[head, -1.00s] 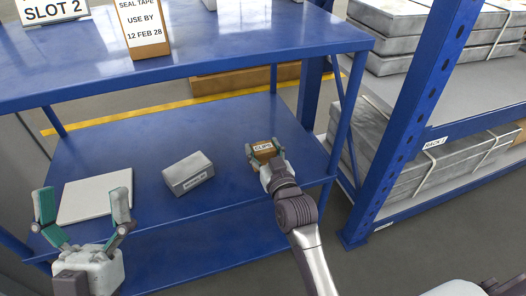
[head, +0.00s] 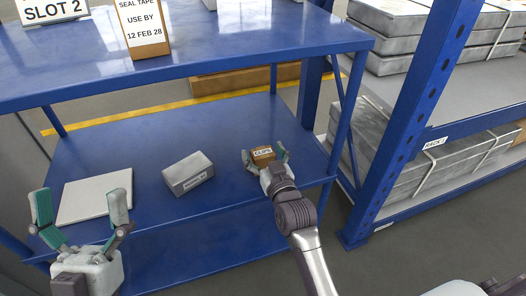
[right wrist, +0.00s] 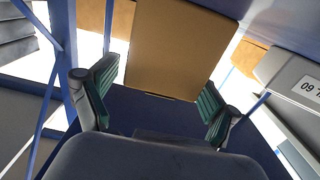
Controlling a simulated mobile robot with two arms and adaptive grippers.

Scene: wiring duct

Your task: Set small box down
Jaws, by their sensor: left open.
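The small brown box labelled CLIPS (head: 263,153) sits on the lower blue shelf (head: 225,125), towards its right side. My right gripper (head: 265,158) is at the box's near side, with its fingers spread on either side of it. In the right wrist view, the box (right wrist: 172,45) stands between the green finger pads of my right gripper (right wrist: 157,90), with gaps at both sides. My left gripper (head: 80,205) is open and empty, at the left in front of the shelf.
A grey box (head: 188,174) lies left of the small box, and a flat pale panel (head: 92,197) lies further left. The upper blue shelf (head: 245,38) overhangs the back. A blue rack post (head: 412,125) stands to the right.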

